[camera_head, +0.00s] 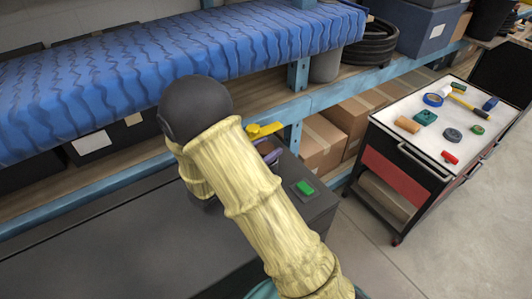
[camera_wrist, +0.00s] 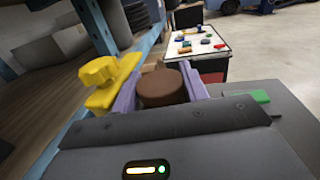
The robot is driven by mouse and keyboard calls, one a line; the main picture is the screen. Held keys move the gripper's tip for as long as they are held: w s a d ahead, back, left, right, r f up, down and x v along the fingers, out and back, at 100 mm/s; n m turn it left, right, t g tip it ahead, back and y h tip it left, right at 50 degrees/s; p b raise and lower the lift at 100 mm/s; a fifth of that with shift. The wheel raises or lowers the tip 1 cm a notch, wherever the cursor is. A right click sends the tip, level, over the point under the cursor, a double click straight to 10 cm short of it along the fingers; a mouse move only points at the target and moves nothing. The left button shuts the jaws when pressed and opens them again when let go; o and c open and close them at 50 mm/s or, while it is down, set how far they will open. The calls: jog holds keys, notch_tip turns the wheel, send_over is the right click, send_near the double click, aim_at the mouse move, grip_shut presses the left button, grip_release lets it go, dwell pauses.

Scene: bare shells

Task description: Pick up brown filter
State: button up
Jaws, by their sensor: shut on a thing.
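The brown filter (camera_wrist: 162,88) is a short, round brown piece, seen close up in the wrist view. My gripper (camera_wrist: 160,76) has purple fingers on both sides of it and is shut on it. In the head view my arm hides the filter, and only a bit of a purple finger (camera_head: 271,154) shows past the arm. The gripper is over or near the dark grey surface; its exact height above it I cannot tell.
A yellow knobbed part (camera_wrist: 106,80) is close by the left finger. A green block (camera_head: 305,188) lies on the dark grey top (camera_head: 120,250). A blue shelf frame (camera_head: 295,108) stands behind. A tool cart (camera_head: 400,150) with several small items is at right, with open floor in front.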

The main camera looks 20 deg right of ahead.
aim_at(266, 148)
notch_tip(266, 148, up, 17)
jog(key=shift+f, duration=0.15)
jog(key=shift+f, duration=0.15)
dwell(0.6)
